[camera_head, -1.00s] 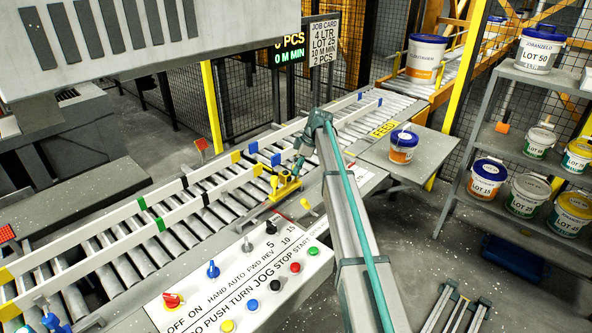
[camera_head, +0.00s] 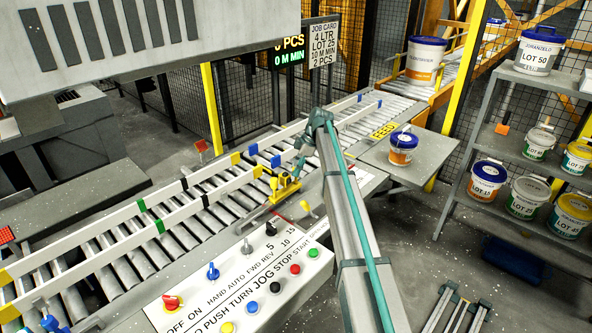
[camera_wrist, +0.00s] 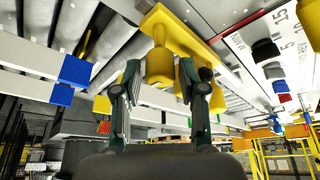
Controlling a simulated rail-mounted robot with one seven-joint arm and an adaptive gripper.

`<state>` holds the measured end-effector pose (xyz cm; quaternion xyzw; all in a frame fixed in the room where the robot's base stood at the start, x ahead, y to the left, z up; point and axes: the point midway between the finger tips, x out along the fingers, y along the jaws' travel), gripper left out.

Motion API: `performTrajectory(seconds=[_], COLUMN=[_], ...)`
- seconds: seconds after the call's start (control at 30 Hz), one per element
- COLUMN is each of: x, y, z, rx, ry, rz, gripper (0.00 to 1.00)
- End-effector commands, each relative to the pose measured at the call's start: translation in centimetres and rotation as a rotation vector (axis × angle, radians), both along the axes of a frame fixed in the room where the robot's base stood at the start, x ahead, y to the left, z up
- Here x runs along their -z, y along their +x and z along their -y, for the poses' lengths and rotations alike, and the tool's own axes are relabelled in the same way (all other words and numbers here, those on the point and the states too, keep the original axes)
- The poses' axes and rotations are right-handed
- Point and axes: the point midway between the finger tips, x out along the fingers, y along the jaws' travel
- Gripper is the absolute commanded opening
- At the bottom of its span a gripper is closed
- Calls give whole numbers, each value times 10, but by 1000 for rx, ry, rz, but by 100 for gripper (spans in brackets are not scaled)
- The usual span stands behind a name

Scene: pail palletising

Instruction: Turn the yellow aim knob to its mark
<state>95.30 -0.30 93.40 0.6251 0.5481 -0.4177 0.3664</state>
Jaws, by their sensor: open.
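The yellow aim knob (camera_wrist: 160,66) hangs from a yellow bracket (camera_wrist: 192,40) in the wrist view. My gripper (camera_wrist: 158,80) is open, with one dark finger on each side of the knob. I cannot tell whether either finger touches it. In the head view the yellow knob assembly (camera_head: 284,187) sits at the near side of the roller conveyor, and my gripper (camera_head: 298,172) is right at it, partly hidden by my arm. The knob's mark cannot be made out in either view.
A control panel (camera_head: 237,292) with several switches and buttons lies left of my arm. The roller conveyor (camera_head: 203,212) with guide rails runs behind the knob. A small pail (camera_head: 402,150) stands on a side table at right. A shelf of pails (camera_head: 489,145) stands far right.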

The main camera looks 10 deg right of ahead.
Motion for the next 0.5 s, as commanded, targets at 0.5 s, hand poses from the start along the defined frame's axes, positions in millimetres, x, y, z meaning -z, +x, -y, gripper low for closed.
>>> performTrajectory(seconds=[0.5], x=[-84], y=[-4], z=[35], rx=[1], ry=[0], rz=[2], gripper=[41])
